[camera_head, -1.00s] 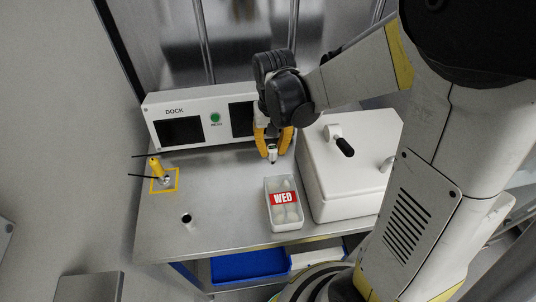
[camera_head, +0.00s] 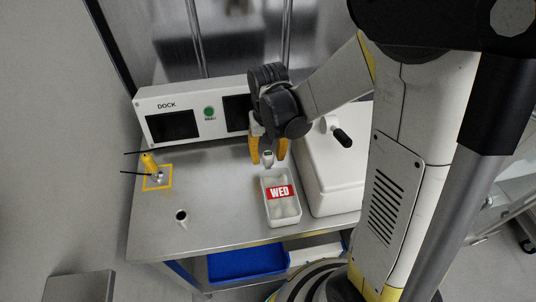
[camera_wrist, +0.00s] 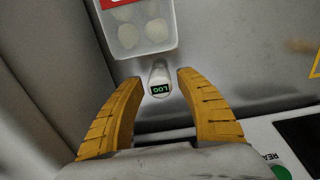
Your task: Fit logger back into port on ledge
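The logger (camera_head: 267,158) is a small white device with a dark green-lettered display; in the wrist view the logger (camera_wrist: 159,80) shows "LOG". It is at the far end of the white tray (camera_head: 268,205), the one with a red WED label; the tray also shows in the wrist view (camera_wrist: 145,54). I cannot see a port under the logger or how deep it sits. My gripper (camera_head: 268,158) has yellow fingers, and in the wrist view it (camera_wrist: 160,78) is open around the logger with a gap on each side.
A white DOCK panel (camera_head: 170,96) stands at the back. A white lidded box (camera_head: 325,180) is close right of the tray. A small dark-topped cylinder (camera_head: 182,217) is front left. The steel top between is clear.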

